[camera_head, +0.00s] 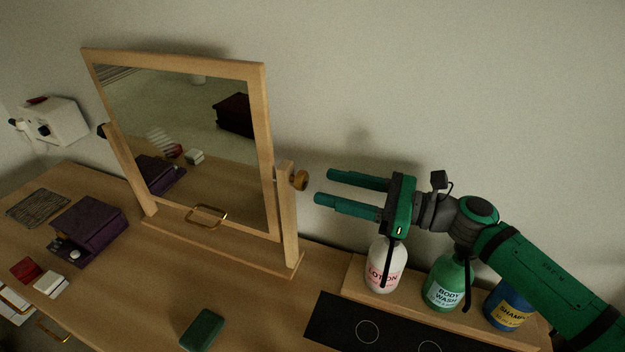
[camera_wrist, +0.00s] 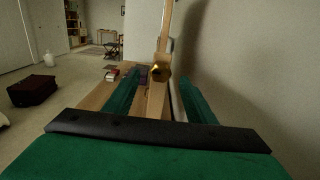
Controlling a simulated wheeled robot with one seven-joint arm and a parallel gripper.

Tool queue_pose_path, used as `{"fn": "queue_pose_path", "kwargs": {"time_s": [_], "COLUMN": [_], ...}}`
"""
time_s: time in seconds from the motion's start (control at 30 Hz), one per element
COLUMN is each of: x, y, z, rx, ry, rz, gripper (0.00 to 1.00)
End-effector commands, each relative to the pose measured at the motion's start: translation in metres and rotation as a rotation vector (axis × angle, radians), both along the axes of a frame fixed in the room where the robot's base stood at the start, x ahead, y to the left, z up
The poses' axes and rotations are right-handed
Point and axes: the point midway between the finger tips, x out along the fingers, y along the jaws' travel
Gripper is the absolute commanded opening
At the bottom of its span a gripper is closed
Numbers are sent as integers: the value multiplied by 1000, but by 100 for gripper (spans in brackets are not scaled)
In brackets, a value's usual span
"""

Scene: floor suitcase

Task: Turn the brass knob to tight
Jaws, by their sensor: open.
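The brass knob (camera_head: 299,180) sits on the outer side of the right wooden post (camera_head: 288,220) of a tilting mirror (camera_head: 185,140). In the wrist view the knob (camera_wrist: 160,72) is near the middle, seen end-on, between and beyond my fingers. My gripper (camera_head: 322,187) is open, its two green fingers pointing left toward the knob. Its fingertips are a short gap to the right of the knob and not touching it. Any tight marking on the knob is too small to read.
A lotion bottle (camera_head: 384,266), a body wash bottle (camera_head: 444,283) and a shampoo bottle (camera_head: 508,304) stand below my arm on a wooden tray (camera_head: 354,276). A purple box (camera_head: 90,228) and a green block (camera_head: 202,330) are on the dresser. The wall is behind.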

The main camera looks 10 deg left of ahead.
Motion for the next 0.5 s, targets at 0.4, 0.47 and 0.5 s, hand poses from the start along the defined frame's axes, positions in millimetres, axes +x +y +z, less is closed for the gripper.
{"fn": "queue_pose_path", "kwargs": {"time_s": [0.4,0.47,0.5], "x": [10,11,11], "y": [48,51,51], "z": [0,0,0], "rx": [1,0,0], "ry": [-1,0,0], "rz": [-5,-5,-6], "gripper": [50,50,50]}}
